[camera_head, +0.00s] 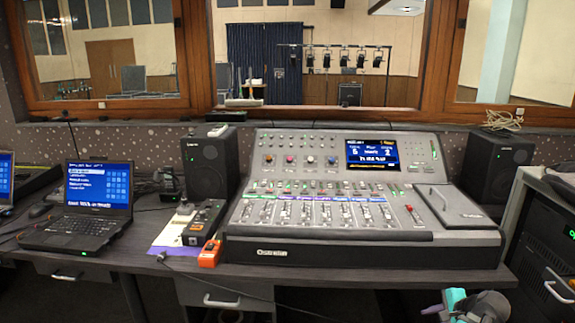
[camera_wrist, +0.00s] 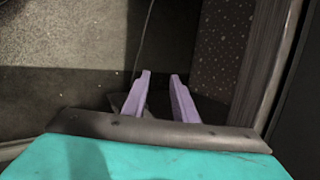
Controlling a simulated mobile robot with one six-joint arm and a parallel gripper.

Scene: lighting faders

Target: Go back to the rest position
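The lighting console (camera_head: 375,249) stands on the desk, with rows of faders (camera_head: 310,212) and a lit blue screen (camera_head: 372,153). A red-capped fader (camera_head: 413,213) sits at the right of the panel. My gripper (camera_head: 433,311) is at the bottom right of the head view, in front of and below the desk edge, apart from the console. In the wrist view, its two purple fingers (camera_wrist: 160,76) are spread with an empty gap between them. They point toward the dark floor, and nothing is held.
The desk (camera_head: 130,258) carries a laptop (camera_head: 95,205), two black speakers (camera_head: 210,165) and an orange device (camera_head: 209,254). A dark rack cabinet (camera_head: 545,240) stands at the right, near my arm. In the wrist view, a speckled wall (camera_wrist: 222,50) and a thin cable (camera_wrist: 146,30) show.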

